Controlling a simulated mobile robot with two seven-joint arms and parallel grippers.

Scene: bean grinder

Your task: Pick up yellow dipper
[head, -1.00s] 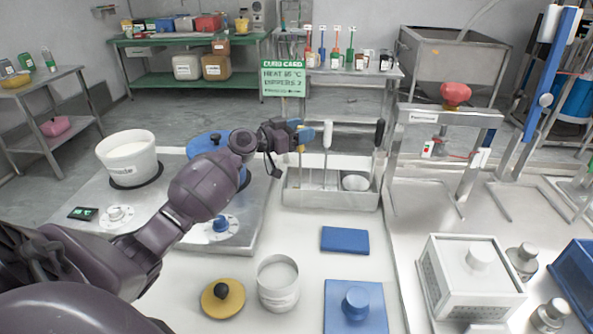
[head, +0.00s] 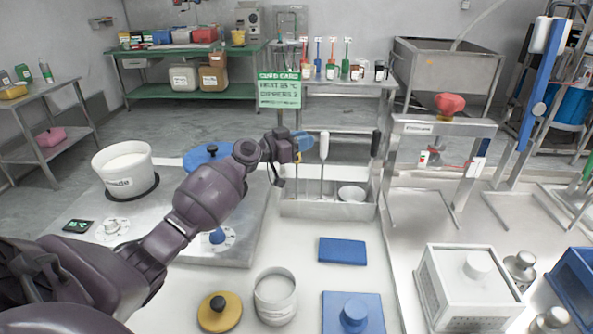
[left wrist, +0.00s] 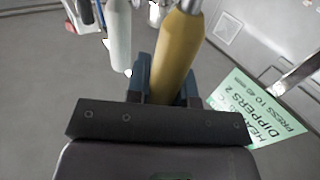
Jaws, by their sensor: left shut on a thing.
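The yellow dipper (left wrist: 175,62) shows its thick handle in the left wrist view, between the fingers of my left gripper (left wrist: 165,85). The gripper is shut on this handle. In the head view my left gripper (head: 302,145) is above the left end of the metal holder (head: 325,210), and it mostly hides the yellow dipper. A white-handled dipper (head: 324,146) stands upright just to its right, and it also shows in the left wrist view (left wrist: 118,38). A black-handled tool (head: 376,143) stands at the holder's right end. My right gripper is not in view.
A white pot (head: 123,170) and a blue-lidded pot (head: 207,156) stand on the hot plate at left. A green sign (head: 279,90) stands behind the gripper. A blue block (head: 342,251), a grey pot (head: 275,297) and a yellow lid (head: 219,312) lie in front.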

